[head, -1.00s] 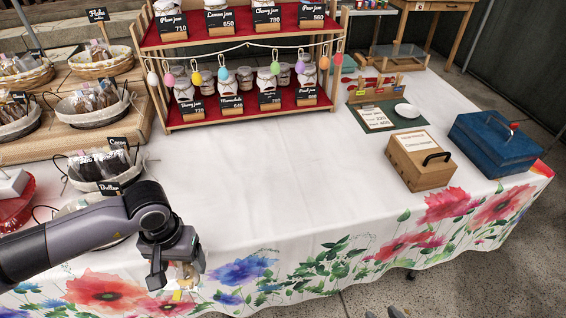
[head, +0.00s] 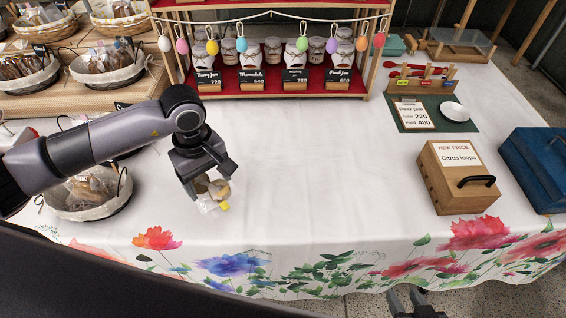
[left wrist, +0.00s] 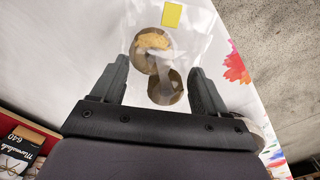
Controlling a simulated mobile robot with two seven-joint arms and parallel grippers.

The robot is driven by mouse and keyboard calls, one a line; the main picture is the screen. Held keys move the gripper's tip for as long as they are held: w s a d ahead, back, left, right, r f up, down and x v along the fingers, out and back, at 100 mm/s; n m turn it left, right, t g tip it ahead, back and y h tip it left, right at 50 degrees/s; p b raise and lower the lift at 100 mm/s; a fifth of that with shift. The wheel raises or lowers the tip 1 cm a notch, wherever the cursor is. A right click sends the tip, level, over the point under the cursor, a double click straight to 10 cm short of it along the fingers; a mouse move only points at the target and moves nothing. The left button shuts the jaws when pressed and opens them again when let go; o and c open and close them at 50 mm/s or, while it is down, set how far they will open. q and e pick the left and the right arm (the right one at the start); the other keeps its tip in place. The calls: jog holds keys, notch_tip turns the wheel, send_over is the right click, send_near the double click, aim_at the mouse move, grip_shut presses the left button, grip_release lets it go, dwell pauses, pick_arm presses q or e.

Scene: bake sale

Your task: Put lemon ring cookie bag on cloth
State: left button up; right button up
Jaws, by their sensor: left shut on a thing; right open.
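The lemon ring cookie bag (head: 219,191) is clear, with round cookies and a yellow label. My left gripper (head: 204,184) is shut on it above the cloth, near the front left. In the left wrist view the bag (left wrist: 156,58) sits between and beyond the fingers of my left gripper (left wrist: 159,90). The cloth (head: 300,165) is white with a floral front border and covers the table. The gap between bag and cloth is hard to judge. My right gripper (head: 414,302) shows at the bottom edge, open and empty, in front of the table.
A basket of bags (head: 92,205) stands left of the held bag. A jar rack (head: 275,85) stands at the back. A wooden box (head: 457,175), a blue box (head: 540,165) and a green mat (head: 432,122) are at right. The middle of the cloth is clear.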

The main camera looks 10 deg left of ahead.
pick_arm(q)
jog(key=w+a+r+n+b, duration=0.1)
jog(key=r+n, duration=0.1)
jog(key=n, duration=0.2)
jog(key=w+a+r+n, duration=0.1)
jog(key=n, duration=0.4)
jog(key=w+a+r+n+b, duration=0.1)
jog(key=w+r+n, duration=0.1)
jog(key=n, duration=0.3)
jog(key=shift+w+r+b, duration=0.1)
jog(key=shift+r+b, duration=0.2)
jog(key=shift+r, duration=0.05)
jog(key=w+a+r+n+b, duration=0.25)
jog(key=r+n, duration=0.65)
jog(key=n, duration=1)
jog(key=shift+s+a+f+b, duration=0.1)
jog(key=shift+f+b, duration=0.3)
jog(key=shift+f, duration=2.95)
jog(key=shift+s+a+f+b, duration=0.1)
jog(key=shift+f+b, duration=0.35)
jog(key=shift+f, duration=2.95)
jog(key=shift+s+a+f+b, duration=0.1)
jog(key=shift+f+b, duration=0.3)
jog(key=shift+f, duration=2.95)
jog(key=shift+f, duration=0.2)
jog(key=o, duration=0.8)
